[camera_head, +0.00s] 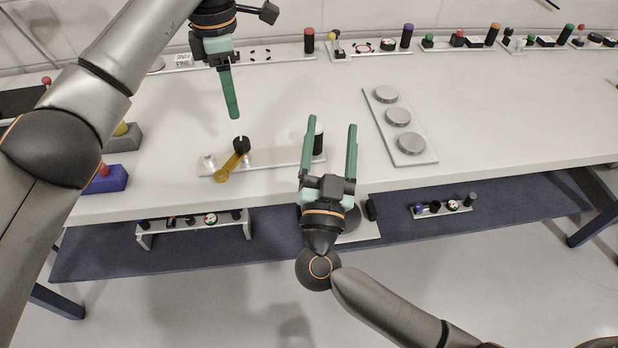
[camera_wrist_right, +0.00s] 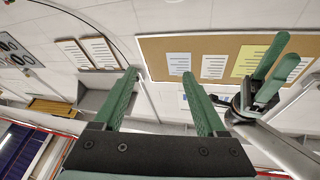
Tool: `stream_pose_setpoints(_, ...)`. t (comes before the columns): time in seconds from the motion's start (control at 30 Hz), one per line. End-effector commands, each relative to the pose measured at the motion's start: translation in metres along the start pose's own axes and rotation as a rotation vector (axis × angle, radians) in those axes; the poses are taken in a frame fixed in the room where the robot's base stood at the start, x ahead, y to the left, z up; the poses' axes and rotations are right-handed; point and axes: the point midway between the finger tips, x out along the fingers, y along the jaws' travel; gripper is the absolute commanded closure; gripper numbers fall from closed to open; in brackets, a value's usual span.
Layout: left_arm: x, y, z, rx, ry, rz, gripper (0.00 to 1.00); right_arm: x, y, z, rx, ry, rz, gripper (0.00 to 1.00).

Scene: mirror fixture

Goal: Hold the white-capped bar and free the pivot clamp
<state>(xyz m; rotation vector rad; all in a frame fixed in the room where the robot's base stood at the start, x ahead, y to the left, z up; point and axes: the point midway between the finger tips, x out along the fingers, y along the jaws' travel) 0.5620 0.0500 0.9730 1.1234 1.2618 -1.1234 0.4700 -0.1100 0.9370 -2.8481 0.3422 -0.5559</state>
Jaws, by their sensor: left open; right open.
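A pale fixture plate (camera_head: 268,158) lies near the table's front edge. The likely pivot clamp, a yellow lever (camera_head: 230,168) with a black forked head, lies tilted on its left part. A dark upright bar with a white top (camera_head: 319,135), likely the white-capped bar, stands at its right end, partly hidden by my right gripper. My right gripper (camera_head: 331,122) is open, its fingers apart around the bar in the picture; I cannot tell its depth. My left gripper (camera_head: 231,114) hangs above and behind the lever, empty; it shows open in the right wrist view (camera_wrist_right: 282,62).
A plate with grey discs (camera_head: 409,143) lies to the right. A blue box with a red button (camera_head: 106,180) sits at the left front edge. Racks of small parts line the back wall (camera_head: 455,43). The table's middle behind the fixture is clear.

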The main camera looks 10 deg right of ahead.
Motion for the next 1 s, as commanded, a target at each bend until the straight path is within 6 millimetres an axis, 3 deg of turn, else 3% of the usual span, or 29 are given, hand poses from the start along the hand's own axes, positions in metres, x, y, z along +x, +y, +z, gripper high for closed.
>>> stream_pose_setpoints(0.2, 0.0, 0.0, 0.0, 0.0, 0.0, 0.0, 0.5, -0.043, -0.014, 0.047, -0.178, -0.247, 0.037, 0.26)
stream_pose_setpoints(0.43, 0.0, 0.0, 0.0, 0.0, 0.0, 0.0, 0.5, -0.059, -0.016, 0.066, -0.272, -0.346, 0.035, 0.26)
stream_pose_setpoints(0.57, 0.0, 0.0, 0.0, 0.0, 0.0, 0.0, 0.5, -0.046, -0.015, 0.07, -0.276, -0.347, 0.035, 0.26)
stream_pose_setpoints(1.0, 0.0, 0.0, 0.0, 0.0, 0.0, 0.0, 0.5, 0.031, -0.008, 0.097, -0.275, -0.344, 0.036, 0.26)
